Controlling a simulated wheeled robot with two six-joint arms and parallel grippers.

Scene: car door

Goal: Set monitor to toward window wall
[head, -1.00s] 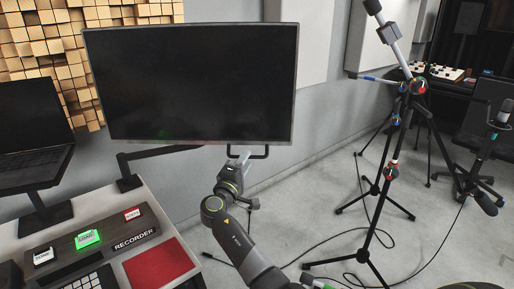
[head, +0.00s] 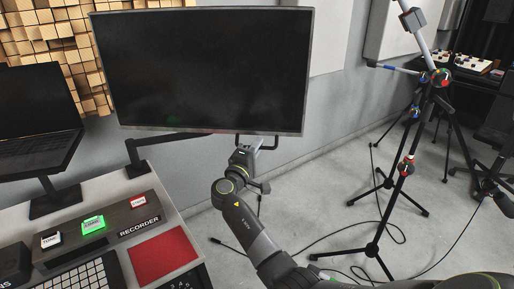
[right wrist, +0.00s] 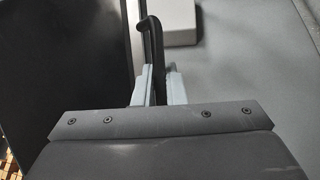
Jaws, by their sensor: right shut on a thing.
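The monitor (head: 205,70) is a wide black screen with a thin grey frame, held up by a black jointed arm (head: 170,142) above the desk's back edge. Its dark screen faces me. A black bar handle (head: 268,144) hangs under its lower edge, right of the middle. My right gripper (head: 242,150) is at the left part of this handle. In the right wrist view, its pale fingers (right wrist: 153,86) are shut on the handle (right wrist: 150,42), beside the dark monitor (right wrist: 65,55). My left gripper is not in view.
A recorder desk (head: 150,187) with lit buttons and a red pad stands front left. A laptop (head: 38,120) on a stand is left of the monitor. Microphone stands (head: 407,168) with floor cables stand at the right. A grey wall with pale panels (head: 337,40) is behind.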

